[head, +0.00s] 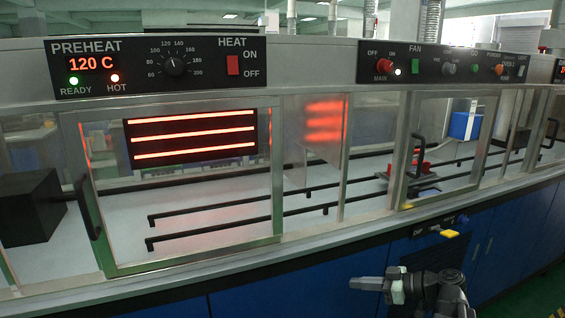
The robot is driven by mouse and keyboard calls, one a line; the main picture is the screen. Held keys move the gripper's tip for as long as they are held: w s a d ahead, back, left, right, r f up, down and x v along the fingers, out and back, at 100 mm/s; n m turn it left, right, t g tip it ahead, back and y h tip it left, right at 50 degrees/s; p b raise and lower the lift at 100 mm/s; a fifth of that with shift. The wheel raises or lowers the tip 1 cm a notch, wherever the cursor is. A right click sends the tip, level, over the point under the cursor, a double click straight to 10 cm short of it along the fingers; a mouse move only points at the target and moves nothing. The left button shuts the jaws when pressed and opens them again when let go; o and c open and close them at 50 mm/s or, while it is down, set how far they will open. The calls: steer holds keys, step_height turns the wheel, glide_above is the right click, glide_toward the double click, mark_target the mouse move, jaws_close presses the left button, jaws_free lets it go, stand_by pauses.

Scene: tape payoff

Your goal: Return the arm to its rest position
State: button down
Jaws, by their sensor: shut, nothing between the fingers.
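My gripper (366,283) shows at the bottom right of the head view, in front of the blue cabinet fronts. Its grey fingers point left and are together, with nothing between them. A pale section sits just behind the fingers, and my dark arm links run right from it towards the bottom edge. The gripper is below the machine's front edge and looks apart from it. The lower part of my arm is cut off by the picture's edge.
A long glass-fronted machine with a metal front ledge (250,265) spans the view. It has a preheat panel (150,67), glowing heater bars (190,137), dark rails (235,200) and door handles (88,207). Blue cabinets (270,300) stand below, with a yellow item (449,233) on their front.

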steer(key=s+a+f+g+h, duration=0.2)
steer(key=a+f+g, duration=0.3)
steer(key=a, duration=0.7)
steer(key=s+a+f+m+g+h, duration=0.2)
steer(key=s+a+f+m+h, duration=0.25)
steer(key=f, duration=0.45)
steer(key=d+f+m+h, duration=0.2)
steer(key=d+m+h, duration=0.4)
steer(key=d, duration=0.2)
step_height(320, 180, up, 26)
steer(key=p, duration=2.6)
steer(key=shift+m, duration=0.25)
